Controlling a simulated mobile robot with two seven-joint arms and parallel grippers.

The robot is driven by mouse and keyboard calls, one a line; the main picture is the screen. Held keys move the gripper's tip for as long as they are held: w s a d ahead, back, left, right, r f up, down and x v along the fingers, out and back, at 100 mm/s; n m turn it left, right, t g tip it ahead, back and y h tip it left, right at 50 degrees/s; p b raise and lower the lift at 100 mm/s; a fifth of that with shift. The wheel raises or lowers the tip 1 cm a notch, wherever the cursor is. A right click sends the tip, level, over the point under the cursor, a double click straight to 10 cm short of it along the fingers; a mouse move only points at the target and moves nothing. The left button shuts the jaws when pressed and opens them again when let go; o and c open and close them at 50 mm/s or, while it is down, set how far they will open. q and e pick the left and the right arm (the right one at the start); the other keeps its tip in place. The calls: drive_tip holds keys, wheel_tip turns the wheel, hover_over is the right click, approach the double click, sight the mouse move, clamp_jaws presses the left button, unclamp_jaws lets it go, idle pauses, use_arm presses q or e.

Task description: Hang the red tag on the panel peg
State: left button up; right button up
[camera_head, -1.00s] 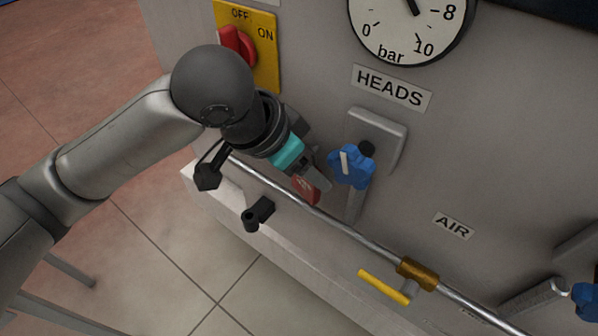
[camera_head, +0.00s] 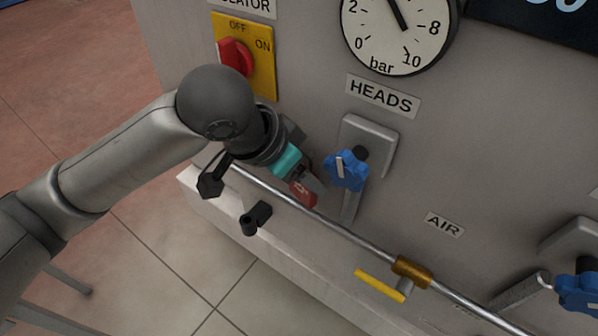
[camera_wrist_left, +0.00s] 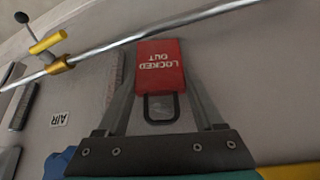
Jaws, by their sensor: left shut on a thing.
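The red tag (camera_wrist_left: 160,70), lettered "LOCKED OUT", is held between the fingers of my left gripper (camera_wrist_left: 162,100) in the wrist view. A dark loop at one end of the tag points back toward the gripper's palm. In the head view, my left gripper (camera_head: 307,184) is beside the grey panel, and the red tag (camera_head: 302,194) shows at its fingertips, partly covered by a finger. I cannot make out the panel peg with certainty. My right gripper is not in view.
A metal pipe (camera_head: 352,236) with a yellow-handled valve (camera_head: 380,285) runs along the panel close to the tag. A blue knob (camera_head: 346,171) is just right of the gripper. A red switch (camera_head: 236,58) and a gauge (camera_head: 398,30) are above. A black fitting (camera_head: 256,218) sticks out below.

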use_arm(q)
drive_tip(key=o, duration=1.4)
drive_tip(key=shift+d+f, duration=0.15)
drive_tip(key=shift+f, duration=0.2)
drive_tip(key=shift+c, duration=0.2)
drive_tip(key=shift+r, duration=0.45)
drive_tip(key=r, duration=0.1)
drive_tip(key=a+r, duration=0.1)
drive_tip(key=r, duration=0.1)
drive_tip(key=shift+p, duration=0.4)
drive_tip(key=s+p+v, duration=0.1)
drive_tip(key=p+v, duration=0.1)
drive_tip(key=v, duration=1)
drive_tip(key=shift+a+f, duration=0.15)
drive_tip(key=shift+f, duration=0.05)
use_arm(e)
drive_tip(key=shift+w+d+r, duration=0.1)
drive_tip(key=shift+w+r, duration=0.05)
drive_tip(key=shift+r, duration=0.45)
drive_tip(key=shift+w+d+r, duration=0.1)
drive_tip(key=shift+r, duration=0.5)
use_arm(q)
drive_tip(key=shift+s, duration=0.1)
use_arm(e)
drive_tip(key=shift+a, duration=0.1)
